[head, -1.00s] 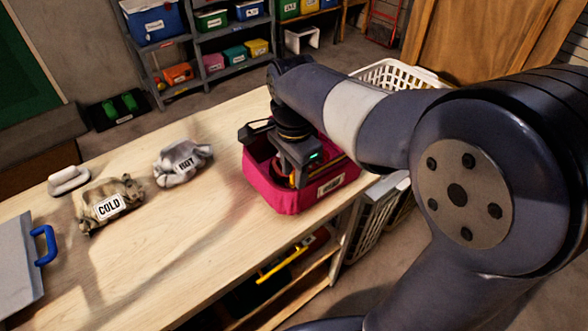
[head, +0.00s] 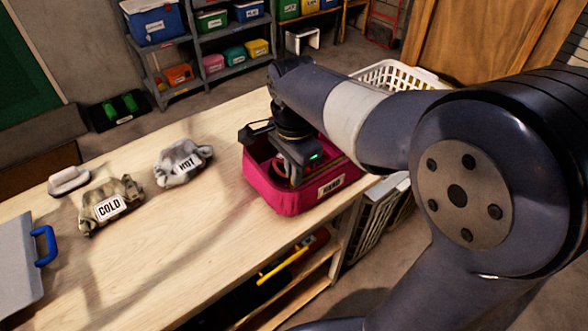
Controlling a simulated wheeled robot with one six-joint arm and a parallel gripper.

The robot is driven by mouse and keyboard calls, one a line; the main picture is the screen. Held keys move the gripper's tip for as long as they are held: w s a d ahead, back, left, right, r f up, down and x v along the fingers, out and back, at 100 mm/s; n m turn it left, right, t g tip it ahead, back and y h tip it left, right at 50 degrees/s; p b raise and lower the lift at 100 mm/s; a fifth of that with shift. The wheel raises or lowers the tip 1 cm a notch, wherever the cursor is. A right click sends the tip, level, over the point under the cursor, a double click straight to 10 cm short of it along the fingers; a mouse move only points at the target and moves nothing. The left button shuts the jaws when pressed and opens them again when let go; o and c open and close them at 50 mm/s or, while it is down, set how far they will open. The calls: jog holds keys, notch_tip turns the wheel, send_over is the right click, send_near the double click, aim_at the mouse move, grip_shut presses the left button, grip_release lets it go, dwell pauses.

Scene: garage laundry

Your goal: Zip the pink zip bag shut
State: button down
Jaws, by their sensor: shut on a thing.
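The pink zip bag (head: 288,203) stands on the right end of the wooden workbench, with a white label on its front side. Its top looks open where I can see in past the arm. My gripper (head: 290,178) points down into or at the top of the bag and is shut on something. The fingertips and what they hold are hidden by the gripper body and the bag's wall. The zip pull cannot be made out.
A bundle labelled COLD (head: 110,206) and one labelled HOT (head: 183,163) lie on the workbench (head: 185,245) to the left. A white brush-like item (head: 69,181) and a grey board with a blue handle (head: 46,246) are further left. A white basket (head: 392,75) stands behind the bench.

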jog(key=w+d+p, duration=0.1)
jog(key=w+d, duration=0.2)
jog(key=d, duration=0.2)
jog(key=w+d+p, duration=0.2)
jog(key=w+d, duration=0.1)
jog(key=d, duration=0.3)
jog(key=w+d+p, duration=0.1)
jog(key=w+d, duration=0.3)
jog(key=d, duration=0.1)
jog(key=shift+d+p, duration=0.3)
jog(key=shift+p, duration=0.1)
jog(key=c, duration=1.5)
grip_release()
notch_tip(320, 180, up, 11)
jog(key=shift+f, duration=0.1)
jog(key=shift+f, duration=0.1)
jog(key=f, duration=1)
jog(key=shift+s+a+f, duration=0.15)
jog(key=shift+a+f, duration=0.25)
jog(key=shift+s+a+r+b, duration=0.1)
jog(key=shift+s+a+b, duration=0.25)
jog(key=shift+a, duration=0.15)
